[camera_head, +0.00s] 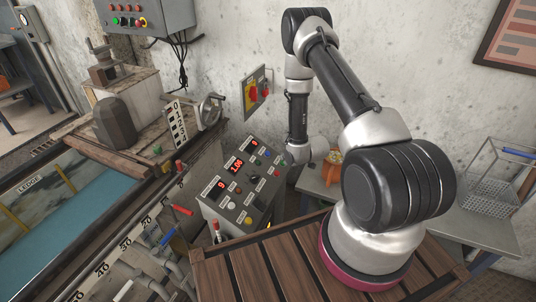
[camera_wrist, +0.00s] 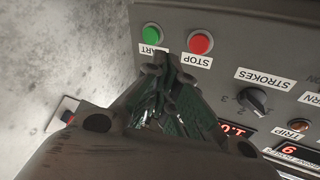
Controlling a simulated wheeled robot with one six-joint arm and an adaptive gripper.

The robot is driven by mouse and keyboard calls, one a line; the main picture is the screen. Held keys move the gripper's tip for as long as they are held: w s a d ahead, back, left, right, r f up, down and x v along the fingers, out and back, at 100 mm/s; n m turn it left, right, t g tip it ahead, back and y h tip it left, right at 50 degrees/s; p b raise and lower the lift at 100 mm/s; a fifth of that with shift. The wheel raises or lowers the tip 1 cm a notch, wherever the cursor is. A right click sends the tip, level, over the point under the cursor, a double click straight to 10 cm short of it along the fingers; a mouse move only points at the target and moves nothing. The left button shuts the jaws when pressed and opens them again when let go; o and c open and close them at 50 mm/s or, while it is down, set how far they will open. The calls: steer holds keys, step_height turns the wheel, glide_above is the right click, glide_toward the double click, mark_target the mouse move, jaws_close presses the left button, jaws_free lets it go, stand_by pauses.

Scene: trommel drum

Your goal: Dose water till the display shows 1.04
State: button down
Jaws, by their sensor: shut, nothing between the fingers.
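The grey control console (camera_head: 238,190) stands left of my arm, with several buttons, knobs and red-lit displays. One red display (camera_head: 237,165) seems to read 1.06, though the digits are small; another display (camera_head: 221,186) seems to show 9. In the wrist view, parts of two displays show at the lower right, cut off or hard to read. My gripper (camera_wrist: 167,75) is shut and empty, its fingertips just below the green START button (camera_wrist: 152,34) and red STOP button (camera_wrist: 199,43). I cannot tell whether they touch the panel. The black STROKES knob (camera_wrist: 252,101) is to their right.
A wall plate with yellow and red switches (camera_head: 256,90) is behind the console. Red and blue handles (camera_head: 182,210) stand before the console. A wire basket (camera_head: 490,190) sits at right.

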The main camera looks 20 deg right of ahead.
mark_target(269, 155)
steer(key=w+r+n+t, duration=0.1)
steer(key=w+r+t, duration=0.3)
steer(key=w+r, duration=0.2)
step_height(269, 155, up, 2)
steer(key=shift+w+a+r+t+y, duration=0.1)
steer(key=shift+w+a+t+y, duration=0.1)
steer(key=shift+a+t+y, duration=0.15)
steer(key=shift+w+a+f, duration=0.5)
steer(key=shift+f, duration=0.8)
steer(key=shift+w+a+f, duration=0.45)
steer(key=shift+a+f, duration=0.05)
steer(key=shift+f, duration=0.85)
steer(key=shift+w+a+f, duration=0.5)
steer(key=shift+f, duration=0.8)
steer(key=shift+f, duration=0.1)
steer(key=shift+w+a+f, duration=0.15)
steer(key=shift+f, duration=0.1)
steer(key=shift+w+a+f, duration=0.1)
steer(key=shift+f, duration=0.3)
steer(key=shift+r, duration=0.15)
steer(key=shift+s+d+r, duration=0.25)
steer(key=shift+r, duration=0.4)
